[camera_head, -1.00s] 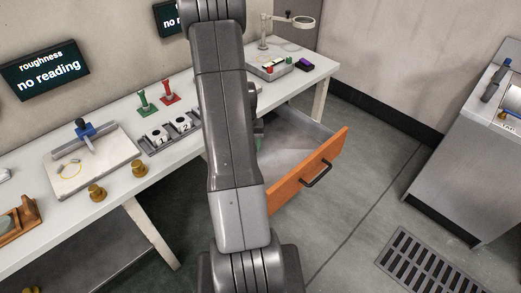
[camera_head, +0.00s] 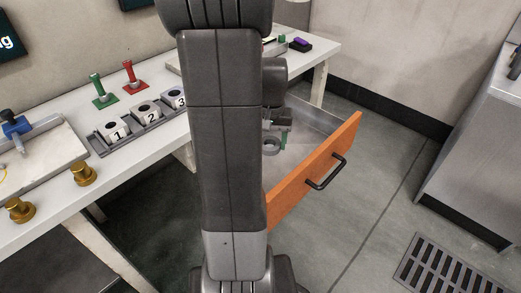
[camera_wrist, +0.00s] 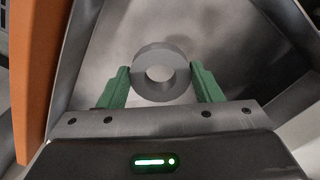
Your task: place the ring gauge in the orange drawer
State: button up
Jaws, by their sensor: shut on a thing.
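The ring gauge (camera_wrist: 161,54) is a grey ring with a round hole, held between the green fingers of my gripper (camera_wrist: 160,85) in the wrist view. In the head view the ring gauge (camera_head: 271,146) shows inside the outline of the open orange drawer (camera_head: 318,165), beside my gripper (camera_head: 284,138). The orange drawer front (camera_wrist: 32,70) runs along the left of the wrist view, with the grey metal interior around the ring. I cannot tell whether the ring touches the drawer floor. My arm hides the drawer's left part.
On the bench (camera_head: 50,215) stand a rack (camera_head: 150,133) with blocks numbered 1, 2 and 3, a green stand (camera_head: 101,92), a red stand (camera_head: 130,76) and brass knobs (camera_head: 83,175). A steel cabinet (camera_head: 475,150) stands right. Floor between is clear, with a drain grate (camera_head: 440,265).

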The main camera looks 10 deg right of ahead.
notch_tip(320, 180, down, 10)
jog(key=b, duration=0.2)
jog(key=shift+b, duration=0.4)
jog(key=shift+f, duration=0.1)
jog(key=o, duration=1.1)
notch_tip(320, 180, up, 12)
jog(key=p, duration=0.3)
